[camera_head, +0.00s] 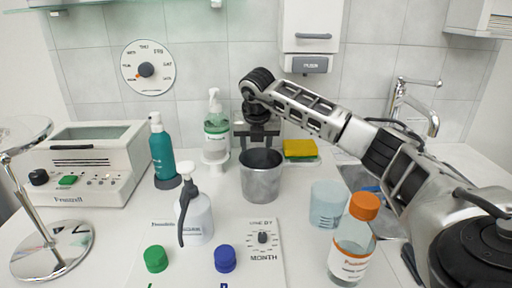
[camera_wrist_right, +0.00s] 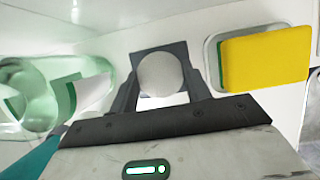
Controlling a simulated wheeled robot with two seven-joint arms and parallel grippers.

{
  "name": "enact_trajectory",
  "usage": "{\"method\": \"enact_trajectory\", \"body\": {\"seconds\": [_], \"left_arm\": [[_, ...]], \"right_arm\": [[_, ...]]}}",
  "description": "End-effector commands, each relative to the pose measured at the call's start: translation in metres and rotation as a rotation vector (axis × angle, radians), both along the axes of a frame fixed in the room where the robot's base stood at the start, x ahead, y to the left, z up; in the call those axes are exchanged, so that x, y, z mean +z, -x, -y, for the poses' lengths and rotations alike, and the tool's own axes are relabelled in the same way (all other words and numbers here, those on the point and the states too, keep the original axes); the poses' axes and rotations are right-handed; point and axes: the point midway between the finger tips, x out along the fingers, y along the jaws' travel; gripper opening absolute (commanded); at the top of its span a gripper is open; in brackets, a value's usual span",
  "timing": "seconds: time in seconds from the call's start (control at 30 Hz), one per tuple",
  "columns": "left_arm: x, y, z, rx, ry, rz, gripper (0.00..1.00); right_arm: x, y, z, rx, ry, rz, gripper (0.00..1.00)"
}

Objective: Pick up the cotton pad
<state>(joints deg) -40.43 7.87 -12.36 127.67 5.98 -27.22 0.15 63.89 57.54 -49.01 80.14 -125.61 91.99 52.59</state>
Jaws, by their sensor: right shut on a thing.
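My right gripper (camera_head: 257,132) reaches in from the right and hangs just above and behind a grey metal cup (camera_head: 261,182). In the right wrist view its dark fingers (camera_wrist_right: 160,72) are closed around a round, pale disc, the cotton pad (camera_wrist_right: 160,74). The pad sits between the fingertips, and I cannot make it out in the head view. My left gripper is not in view.
A pump bottle (camera_head: 216,138) stands left of the gripper, and a yellow sponge (camera_head: 300,148) lies to its right, also in the wrist view (camera_wrist_right: 265,59). An orange-capped bottle (camera_head: 352,250) and a clear beaker (camera_head: 327,205) stand front right. A white machine (camera_head: 95,165) is left.

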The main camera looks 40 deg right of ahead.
Motion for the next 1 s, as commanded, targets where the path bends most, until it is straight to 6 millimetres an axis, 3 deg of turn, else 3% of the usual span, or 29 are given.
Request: {"method": "enact_trajectory", "body": {"seconds": [0.27, 0.57, 1.0], "left_arm": [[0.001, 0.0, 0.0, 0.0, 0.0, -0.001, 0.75], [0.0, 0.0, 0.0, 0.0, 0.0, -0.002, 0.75], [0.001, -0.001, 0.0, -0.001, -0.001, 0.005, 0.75]], "right_arm": [[0.034, 0.001, -0.001, 0.002, -0.001, 0.005, 0.27], [0.089, 0.045, -0.021, 0.001, 0.002, 0.006, 0.27], [0.123, 0.112, -0.051, 0.0, 0.003, 0.002, 0.27]]}}
